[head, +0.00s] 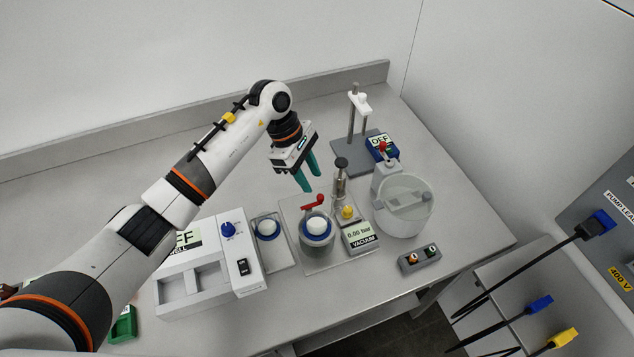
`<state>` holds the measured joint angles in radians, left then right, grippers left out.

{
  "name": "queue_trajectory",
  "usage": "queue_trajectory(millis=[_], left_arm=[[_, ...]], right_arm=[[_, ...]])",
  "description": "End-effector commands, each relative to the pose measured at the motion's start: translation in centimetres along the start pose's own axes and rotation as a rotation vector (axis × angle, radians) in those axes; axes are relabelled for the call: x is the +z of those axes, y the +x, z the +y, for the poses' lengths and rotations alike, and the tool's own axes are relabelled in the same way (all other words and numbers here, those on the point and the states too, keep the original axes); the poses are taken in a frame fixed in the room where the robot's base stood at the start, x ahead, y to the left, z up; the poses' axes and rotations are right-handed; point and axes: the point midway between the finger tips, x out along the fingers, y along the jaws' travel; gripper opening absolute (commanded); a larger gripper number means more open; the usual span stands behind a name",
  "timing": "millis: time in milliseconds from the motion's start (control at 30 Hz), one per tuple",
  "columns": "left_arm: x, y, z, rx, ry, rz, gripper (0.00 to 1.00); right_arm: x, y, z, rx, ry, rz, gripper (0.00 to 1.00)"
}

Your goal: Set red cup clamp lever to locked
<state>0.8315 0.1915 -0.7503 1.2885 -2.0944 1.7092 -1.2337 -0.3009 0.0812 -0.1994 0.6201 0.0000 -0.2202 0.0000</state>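The red clamp lever (314,202) sits at the back rim of a grey cup (317,235) with a blue ring and a white round top. The cup stands on a grey plate (292,215) in the middle of the bench. My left gripper (304,183) hangs just above and slightly left of the lever, its teal fingers pointing down. My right gripper is not in view.
Right of the cup stand a metal valve post (341,178), a vacuum display (361,238) and a clear round tank (404,207). A white box with an OFF display (207,265) stands left. A small two-knob box (420,258) sits near the front edge. The back left bench is clear.

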Motion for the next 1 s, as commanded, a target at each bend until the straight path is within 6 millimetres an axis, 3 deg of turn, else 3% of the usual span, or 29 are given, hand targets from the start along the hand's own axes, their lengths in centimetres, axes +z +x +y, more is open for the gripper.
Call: queue_trajectory(millis=[33, 300, 667, 767, 900, 1000], left_arm=[[-0.3, 0.7, 0.1, 0.004, -0.002, 0.004, 0.37], [-0.1, 4.5, 0.0, 0.001, -0.001, 0.003, 0.37], [0.0, 5.3, 0.0, -0.002, 0.0, 0.001, 0.37], [0.0, 5.3, 0.0, -0.002, 0.0, 0.001, 0.26], [0.0, 5.3, 0.0, -0.002, 0.0, 0.001, 0.03], [0.0, 5.3, 0.0, -0.002, 0.0, 0.001, 0.0]], right_arm=[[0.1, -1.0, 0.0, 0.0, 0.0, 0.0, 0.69], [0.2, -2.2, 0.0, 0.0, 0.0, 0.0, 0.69], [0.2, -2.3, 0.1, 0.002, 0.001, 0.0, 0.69], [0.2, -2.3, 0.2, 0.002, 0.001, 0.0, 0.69], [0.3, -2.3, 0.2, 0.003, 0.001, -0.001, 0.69], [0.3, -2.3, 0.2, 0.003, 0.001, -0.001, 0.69]])
